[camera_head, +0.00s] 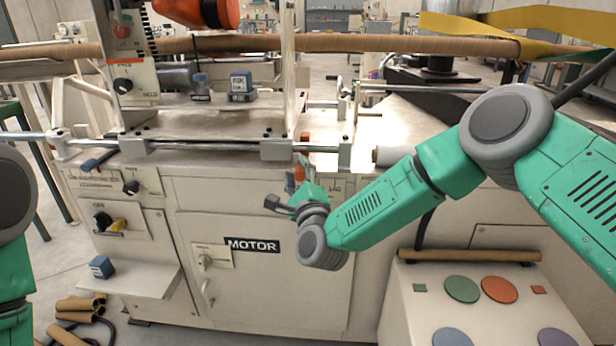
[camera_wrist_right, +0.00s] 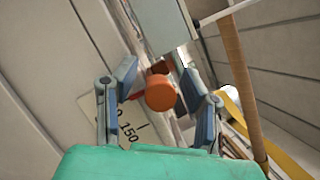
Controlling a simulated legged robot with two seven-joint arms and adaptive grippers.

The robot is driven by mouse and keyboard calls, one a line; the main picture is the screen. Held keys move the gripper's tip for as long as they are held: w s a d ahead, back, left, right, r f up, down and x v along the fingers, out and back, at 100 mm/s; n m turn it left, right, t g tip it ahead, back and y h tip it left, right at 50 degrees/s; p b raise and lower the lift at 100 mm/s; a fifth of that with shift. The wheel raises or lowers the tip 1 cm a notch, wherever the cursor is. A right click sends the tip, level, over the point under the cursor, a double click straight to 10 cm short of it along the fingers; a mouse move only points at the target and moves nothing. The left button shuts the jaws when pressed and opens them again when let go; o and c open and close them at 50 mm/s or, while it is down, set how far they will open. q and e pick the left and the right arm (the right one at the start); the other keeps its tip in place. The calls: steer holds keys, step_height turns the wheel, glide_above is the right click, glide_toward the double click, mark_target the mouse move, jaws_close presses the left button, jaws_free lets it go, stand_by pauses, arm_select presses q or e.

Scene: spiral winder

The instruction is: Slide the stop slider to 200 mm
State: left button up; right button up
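The stop slider shows as a round orange knob (camera_wrist_right: 160,93) with a small red part beside it in the wrist view. In the head view its orange knob (camera_head: 299,173) is on the machine's front, just under the table edge. A scale plate (camera_wrist_right: 128,131) with the number 150 is below the knob in the wrist view; the exact setting cannot be read. My right gripper (camera_head: 287,186) is at the knob. In the wrist view its fingers (camera_wrist_right: 159,82) are apart, one on each side of the knob, with gaps showing. My left gripper is out of view.
The winder's table (camera_head: 210,125) and a horizontal rod (camera_head: 200,147) are just above the gripper. A long brown tube (camera_head: 380,43) crosses behind. The MOTOR door (camera_head: 290,285) is below. A button panel (camera_head: 450,265) stands at the lower right.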

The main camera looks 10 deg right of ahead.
steer(key=shift+a+f, duration=0.2)
steer(key=shift+a, duration=0.15)
steer(key=v, duration=0.3)
steer(key=d+v, duration=0.1)
steer(key=v, duration=0.2)
steer(key=shift+w, duration=0.1)
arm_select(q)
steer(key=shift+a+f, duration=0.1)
arm_select(e)
steer(key=v, duration=0.6)
steer(key=shift+a, duration=0.4)
